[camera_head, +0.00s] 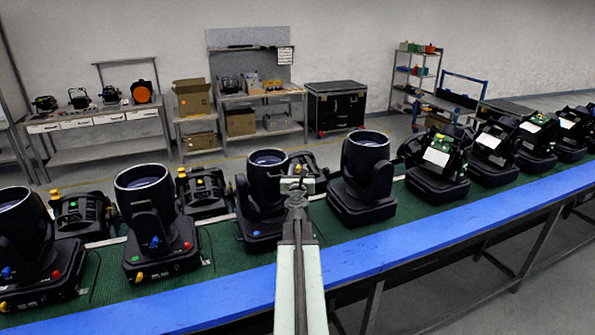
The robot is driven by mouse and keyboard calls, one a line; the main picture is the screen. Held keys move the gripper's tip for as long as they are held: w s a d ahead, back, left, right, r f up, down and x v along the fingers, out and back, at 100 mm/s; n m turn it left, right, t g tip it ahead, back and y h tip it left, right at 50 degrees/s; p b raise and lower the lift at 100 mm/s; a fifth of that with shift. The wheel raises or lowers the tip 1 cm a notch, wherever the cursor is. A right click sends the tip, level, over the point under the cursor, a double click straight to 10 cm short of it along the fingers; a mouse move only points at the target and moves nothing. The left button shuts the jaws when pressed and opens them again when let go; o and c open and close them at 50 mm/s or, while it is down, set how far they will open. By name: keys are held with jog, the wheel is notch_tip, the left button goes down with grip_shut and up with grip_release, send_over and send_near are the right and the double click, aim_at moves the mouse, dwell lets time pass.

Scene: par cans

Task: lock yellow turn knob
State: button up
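Black par cans stand in a row on the green conveyor belt (225,243), with small coloured knobs on their bases and sides. A yellow knob (181,171) tops a low black unit behind the second can from the left. Another yellow knob (54,194) is on the low unit further left. A yellow spot (3,305) shows low on the leftmost can (30,250), at the picture edge. Whether any knob is turned is too small to tell. My gripper (296,184) is in front of the middle can (263,195); its fingers are too small to read, and contact is unclear.
A blue rail (400,245) runs along the belt's near edge. Further right are a taller can (364,175) and several opened units with white panels (437,157). Workbenches (105,115), a black case (336,105) and shelves (412,80) stand behind, beyond open floor.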

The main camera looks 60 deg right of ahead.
grip_shut()
jog(key=shift+s+n+t, duration=0.1)
jog(key=shift+n+t, duration=0.2)
jog(key=shift+t, duration=0.1)
jog(key=shift+s+d+n+t+y, duration=0.15)
jog(key=shift+d+n+t+y, duration=0.1)
jog(key=shift+n+t+y, duration=0.75)
jog(key=shift+d+r+n+t+y, duration=0.1)
jog(key=shift+d+n+t+y, duration=0.35)
jog(key=shift+n+y, duration=2.7)
jog(key=shift+d+n+t+y, duration=0.2)
jog(key=shift+n+t+y, duration=0.55)
jog(key=shift+n+y, duration=2.35)
jog(key=shift+d+r+n+t+y, duration=0.1)
jog(key=shift+d+n+t+y, duration=0.8)
jog(key=shift+y, duration=4.05)
jog(key=shift+a+f+n+g+y, duration=0.1)
jog(key=shift+a+n+g+y, duration=0.2)
jog(key=shift+a+n+g, duration=0.3)
